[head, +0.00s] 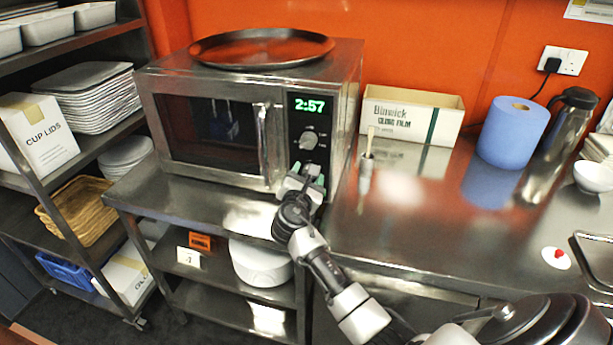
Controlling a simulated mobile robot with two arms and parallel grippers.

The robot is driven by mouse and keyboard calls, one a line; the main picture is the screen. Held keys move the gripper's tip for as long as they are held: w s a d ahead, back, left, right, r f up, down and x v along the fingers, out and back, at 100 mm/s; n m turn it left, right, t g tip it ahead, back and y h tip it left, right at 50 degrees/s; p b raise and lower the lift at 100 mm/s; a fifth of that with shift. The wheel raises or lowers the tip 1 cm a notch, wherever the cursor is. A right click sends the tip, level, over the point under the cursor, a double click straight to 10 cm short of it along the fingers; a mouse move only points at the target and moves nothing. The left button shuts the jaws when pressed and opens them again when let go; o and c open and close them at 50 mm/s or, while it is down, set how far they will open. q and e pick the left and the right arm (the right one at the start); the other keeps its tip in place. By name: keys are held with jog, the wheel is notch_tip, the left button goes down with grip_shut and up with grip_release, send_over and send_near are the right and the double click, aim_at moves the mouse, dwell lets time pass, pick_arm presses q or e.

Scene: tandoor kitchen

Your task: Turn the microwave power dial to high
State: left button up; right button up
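The steel microwave (216,90) stands on a metal shelf unit, its door closed. Its green display (309,104) reads 2:57. A round dial (309,140) is in plain view on the control panel below the display. I cannot read its markings or setting. My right gripper (304,172) is in front of the lower part of the panel, below this dial, and hides what is behind it. I cannot tell whether it touches the panel or holds anything there. My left gripper is not in view.
A round dark tray (262,47) lies on top of the microwave. On the steel counter to the right are a film box (410,112), a small pot with a brush (366,160), a blue paper roll (513,132) and a flask (566,125). A loaded rack stands left.

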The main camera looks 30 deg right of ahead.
jog(key=c, duration=0.9)
jog(key=shift+c, duration=0.2)
